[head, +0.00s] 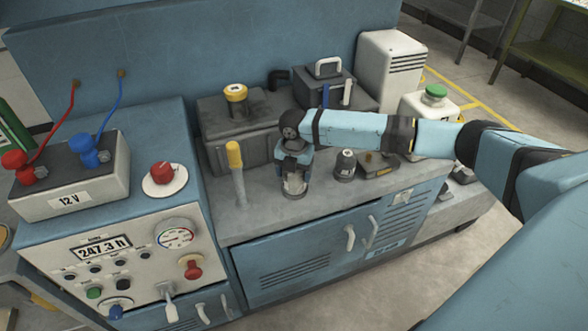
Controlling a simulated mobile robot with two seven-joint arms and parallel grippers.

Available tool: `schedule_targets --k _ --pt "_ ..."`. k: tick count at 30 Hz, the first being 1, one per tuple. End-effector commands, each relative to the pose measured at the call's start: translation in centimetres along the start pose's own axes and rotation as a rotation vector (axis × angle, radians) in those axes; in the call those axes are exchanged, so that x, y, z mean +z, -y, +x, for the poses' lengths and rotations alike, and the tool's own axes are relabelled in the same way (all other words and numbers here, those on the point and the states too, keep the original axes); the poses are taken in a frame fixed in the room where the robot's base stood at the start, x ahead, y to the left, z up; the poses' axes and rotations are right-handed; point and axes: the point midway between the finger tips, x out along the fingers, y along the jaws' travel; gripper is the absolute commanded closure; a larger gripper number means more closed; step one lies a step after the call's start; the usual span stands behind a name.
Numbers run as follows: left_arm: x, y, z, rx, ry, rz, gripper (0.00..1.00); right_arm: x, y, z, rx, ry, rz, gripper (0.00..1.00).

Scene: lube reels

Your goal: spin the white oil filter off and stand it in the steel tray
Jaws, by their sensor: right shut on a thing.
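My right gripper (295,180) points down over the grey bench top and is shut on the white oil filter (294,185). No steel tray can be made out clearly; my right arm covers part of the bench's right side. My left gripper is not in view.
A yellow-topped dipstick (236,172) stands just left of my gripper. A dark-and-white capped cylinder (345,165) and a low box (377,165) stand to the right. Behind is a grey block with a yellow cap (236,93). A control panel (122,265) is at the left.

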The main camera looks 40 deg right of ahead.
Motion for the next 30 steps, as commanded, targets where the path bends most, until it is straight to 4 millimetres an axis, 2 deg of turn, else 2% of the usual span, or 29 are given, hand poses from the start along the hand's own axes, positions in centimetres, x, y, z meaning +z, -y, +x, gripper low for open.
schedule_targets --k 5,10,14,30 --pt "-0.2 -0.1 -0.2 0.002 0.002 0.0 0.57 0.0 0.1 -0.1 -0.003 0.0 -0.024 0.61" --pt "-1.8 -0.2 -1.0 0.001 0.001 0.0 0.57 0.0 0.2 -0.4 -0.004 -0.001 -0.232 0.61" --pt "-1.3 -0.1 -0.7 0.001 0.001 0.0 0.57 0.0 0.1 0.0 -0.001 0.0 -0.219 0.61" --pt "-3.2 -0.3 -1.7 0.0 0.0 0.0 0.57 0.0 0.1 -2.0 0.0 0.0 -0.216 0.61"
